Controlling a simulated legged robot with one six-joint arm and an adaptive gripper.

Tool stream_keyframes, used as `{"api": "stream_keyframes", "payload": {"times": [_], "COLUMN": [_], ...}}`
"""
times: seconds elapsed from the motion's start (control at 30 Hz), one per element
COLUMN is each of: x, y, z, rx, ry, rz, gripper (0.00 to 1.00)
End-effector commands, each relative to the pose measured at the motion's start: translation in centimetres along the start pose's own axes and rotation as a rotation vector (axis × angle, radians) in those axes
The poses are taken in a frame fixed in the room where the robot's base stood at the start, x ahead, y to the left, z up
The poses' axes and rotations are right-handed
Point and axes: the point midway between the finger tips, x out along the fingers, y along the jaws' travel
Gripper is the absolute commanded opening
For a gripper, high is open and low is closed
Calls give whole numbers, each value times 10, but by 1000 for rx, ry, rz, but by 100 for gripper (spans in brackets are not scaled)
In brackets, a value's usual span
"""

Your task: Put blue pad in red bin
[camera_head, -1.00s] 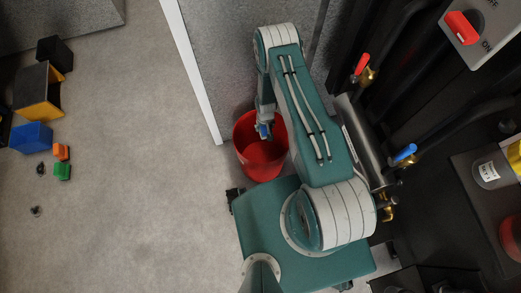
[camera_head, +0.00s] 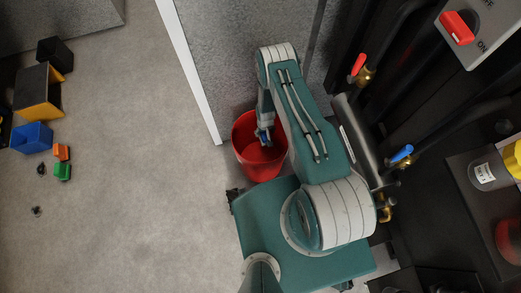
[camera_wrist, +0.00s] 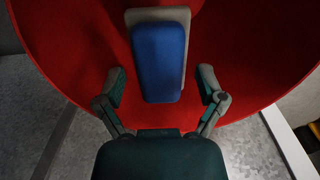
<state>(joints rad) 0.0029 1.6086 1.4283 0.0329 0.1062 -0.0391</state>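The blue pad (camera_wrist: 158,62), with a pale grey backing, shows in the wrist view against the red inside of the bin. The red bin (camera_wrist: 80,50) stands on the floor beside a white-edged panel in the head view (camera_head: 245,152). My gripper (camera_wrist: 162,84) points down into the bin, its fingers spread on either side of the pad with a visible gap on each side. In the head view my gripper (camera_head: 264,132) is over the bin opening, with a bit of blue at its tip. I cannot tell whether the pad rests on the bin floor.
A red-handled valve (camera_head: 358,64) and a blue-handled valve (camera_head: 402,153) are on pipes to the right. A blue bin (camera_head: 32,138), a yellow bin (camera_head: 38,92) and a black bin (camera_head: 55,53) stand at far left. The floor (camera_head: 140,180) between is clear.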

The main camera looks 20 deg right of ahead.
Motion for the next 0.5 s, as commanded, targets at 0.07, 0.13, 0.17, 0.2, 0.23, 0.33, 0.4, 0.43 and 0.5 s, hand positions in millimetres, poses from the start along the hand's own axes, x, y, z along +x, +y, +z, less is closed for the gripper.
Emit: {"api": "stream_keyframes", "payload": {"times": [0.07, 0.13, 0.17, 0.2, 0.23, 0.33, 0.4, 0.43, 0.5], "x": [0, 0, 0, 0, 0, 0, -1, -2, -8], "y": [0, -1, -1, -1, -1, -1, -1, -1, -1], "z": [0, 0, 0, 0, 0, 0, 0, 0, -1], "rx": [0, 0, 0, 0, 0, 0, 0, 0, 0], "ry": [0, 0, 0, 0, 0, 0, 0, 0, 1], "rz": [1, 1, 1, 1, 1, 1, 1, 1, 1], "gripper": [100, 100, 100, 100, 100, 100, 100, 100, 100]}}
